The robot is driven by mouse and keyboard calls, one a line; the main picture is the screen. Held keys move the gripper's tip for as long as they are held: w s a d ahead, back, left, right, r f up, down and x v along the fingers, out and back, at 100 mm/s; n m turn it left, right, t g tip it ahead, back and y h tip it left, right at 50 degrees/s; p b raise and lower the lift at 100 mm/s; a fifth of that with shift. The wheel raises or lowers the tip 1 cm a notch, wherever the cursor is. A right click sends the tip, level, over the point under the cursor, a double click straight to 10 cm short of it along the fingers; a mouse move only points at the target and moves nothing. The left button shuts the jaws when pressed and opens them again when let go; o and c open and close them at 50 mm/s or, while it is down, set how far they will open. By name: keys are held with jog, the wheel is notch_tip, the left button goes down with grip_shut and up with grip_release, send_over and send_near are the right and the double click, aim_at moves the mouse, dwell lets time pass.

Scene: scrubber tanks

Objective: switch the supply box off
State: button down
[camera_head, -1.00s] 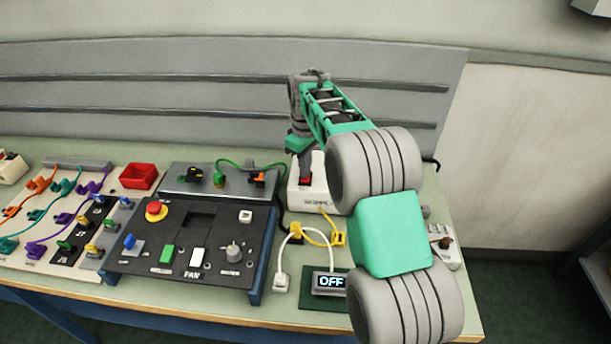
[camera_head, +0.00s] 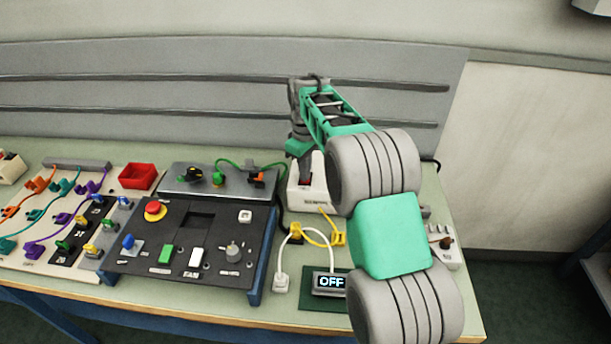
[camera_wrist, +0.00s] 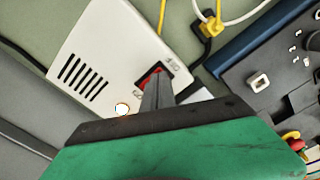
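The supply box is a white box (camera_head: 310,198) on the bench, partly hidden behind my arm in the head view. In the wrist view the box (camera_wrist: 110,40) fills the upper middle, with vent slots and a round lamp (camera_wrist: 122,109) with an orange glow. Its red rocker switch (camera_wrist: 149,77) sits in a black frame. My gripper (camera_wrist: 155,82) looks shut and empty, its narrow fingertips over the switch and covering part of it. I cannot tell whether they touch it. In the head view my gripper (camera_head: 299,148) is over the box.
A black fan panel (camera_head: 190,240) with a red knob stands left of the box. A small display (camera_head: 329,282) reading OFF sits in front, with white and yellow cables between. A red tray (camera_head: 138,176) and a patch board are farther left. A grey rail panel stands behind.

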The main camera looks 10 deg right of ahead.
jog(key=shift+f, duration=0.2)
notch_tip(320, 180, up, 7)
jog(key=p, duration=0.5)
jog(key=shift+r, duration=0.1)
dwell(0.4)
jog(key=s+r+m+t, duration=0.35)
jog(key=s+r, duration=0.55)
jog(key=s, duration=0.5)
jog(key=s+f+m, duration=0.1)
jog(key=s+m, duration=0.1)
jog(key=s, duration=0.4)
jog(key=s+f+m+t, duration=0.1)
jog(key=s+f+m, duration=0.1)
jog(key=s, duration=0.5)
jog(key=shift+s+f+m, duration=0.15)
jog(key=shift+s+m, duration=0.15)
jog(key=shift+m, duration=0.25)
